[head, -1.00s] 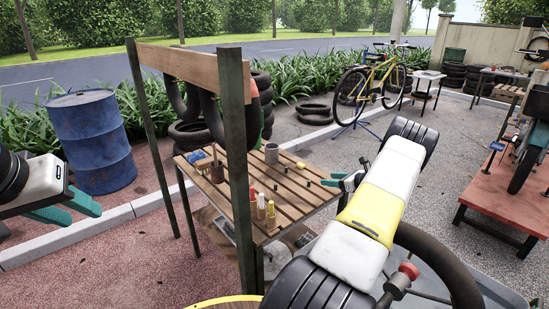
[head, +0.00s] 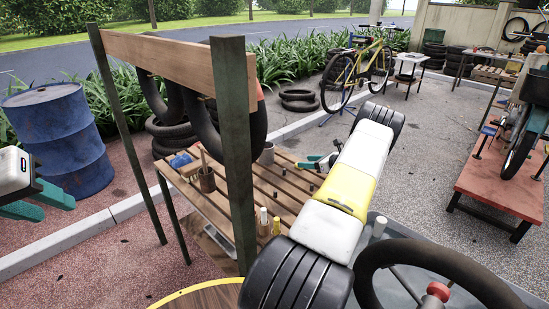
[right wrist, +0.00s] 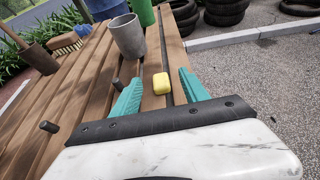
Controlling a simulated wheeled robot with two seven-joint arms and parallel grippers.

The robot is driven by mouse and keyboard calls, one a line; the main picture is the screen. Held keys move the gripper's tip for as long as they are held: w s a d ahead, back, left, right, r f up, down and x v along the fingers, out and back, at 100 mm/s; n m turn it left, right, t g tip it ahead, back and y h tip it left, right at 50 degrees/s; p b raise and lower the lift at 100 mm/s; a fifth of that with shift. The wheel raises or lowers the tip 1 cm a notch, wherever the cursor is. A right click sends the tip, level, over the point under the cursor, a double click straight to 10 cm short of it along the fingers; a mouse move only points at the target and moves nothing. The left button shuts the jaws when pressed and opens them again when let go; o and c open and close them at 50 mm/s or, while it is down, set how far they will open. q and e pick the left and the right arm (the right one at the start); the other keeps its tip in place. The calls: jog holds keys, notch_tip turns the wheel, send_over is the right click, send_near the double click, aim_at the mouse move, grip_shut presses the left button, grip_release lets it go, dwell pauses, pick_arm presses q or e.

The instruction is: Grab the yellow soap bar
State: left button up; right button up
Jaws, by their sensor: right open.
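The yellow soap bar (right wrist: 161,83) lies on the slatted wooden table (right wrist: 75,106) in the right wrist view. My right gripper (right wrist: 160,92) is open, with one teal finger on each side of the soap and visible gaps between. In the head view my right gripper (head: 316,162) is over the table's far right part, and I cannot make out the soap there. My left gripper (head: 42,202) is at the left edge, away from the table, its teal fingers apart and empty.
A grey cup (right wrist: 127,36) stands just beyond the soap, with a green container (right wrist: 143,10) behind it. Small dark pegs (right wrist: 48,127) stick up from the table. A brush (right wrist: 65,44) and brown pot (right wrist: 38,56) stand left. A green post (head: 234,150) rises at the table's front.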

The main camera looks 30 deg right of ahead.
jog(key=x, duration=0.5)
jog(key=shift+a+f, duration=0.1)
jog(key=shift+f, duration=0.3)
jog(key=shift+c, duration=0.2)
grip_shut()
